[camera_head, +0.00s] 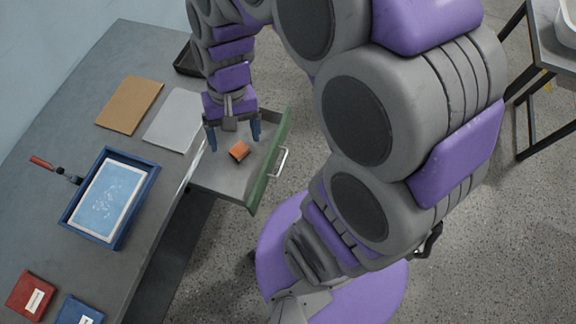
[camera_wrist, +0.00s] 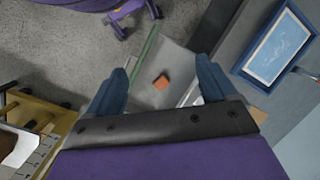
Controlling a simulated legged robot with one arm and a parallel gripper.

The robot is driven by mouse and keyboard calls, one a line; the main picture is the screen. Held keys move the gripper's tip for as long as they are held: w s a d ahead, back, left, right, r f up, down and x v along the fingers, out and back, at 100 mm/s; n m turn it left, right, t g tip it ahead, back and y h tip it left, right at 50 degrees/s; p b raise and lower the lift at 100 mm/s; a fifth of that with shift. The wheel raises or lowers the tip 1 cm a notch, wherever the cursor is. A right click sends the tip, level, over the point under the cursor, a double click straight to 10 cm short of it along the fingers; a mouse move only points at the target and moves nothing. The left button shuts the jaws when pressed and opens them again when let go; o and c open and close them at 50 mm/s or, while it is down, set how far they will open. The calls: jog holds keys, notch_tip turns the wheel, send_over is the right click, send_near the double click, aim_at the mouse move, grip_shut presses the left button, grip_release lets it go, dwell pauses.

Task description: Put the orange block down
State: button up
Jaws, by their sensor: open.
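The orange block (camera_head: 239,151) lies in an open grey drawer with a green front (camera_head: 270,165), which juts out from the grey workbench. It also shows in the wrist view as an orange block (camera_wrist: 161,82) on the drawer's bare floor. My gripper (camera_head: 233,136) is above the drawer, its two blue fingers spread wide. In the wrist view my gripper (camera_wrist: 163,78) shows the fingers apart on either side, with the block beyond them and touching neither. Nothing is held. The gap between the fingers and the block is hard to judge.
On the workbench (camera_head: 155,190) are a blue-framed tray (camera_head: 146,197), a brown sheet, a grey sheet, a red-handled tool (camera_head: 42,162), a red box (camera_head: 31,295) and a blue box (camera_head: 80,311). A dark tray stands behind my gripper. The drawer handle (camera_head: 280,163) faces the open floor.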

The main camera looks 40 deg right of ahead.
jog(key=s+d+r+n+h, duration=0.1)
jog(key=s+r, duration=0.1)
jog(key=s, duration=0.5)
jog(key=s+d+r+n+h, duration=0.1)
jog(key=s+d+r+n, duration=0.1)
jog(key=s, duration=0.6)
jog(key=shift+d, duration=0.2)
jog(key=shift+w, duration=0.1)
dwell(0.4)
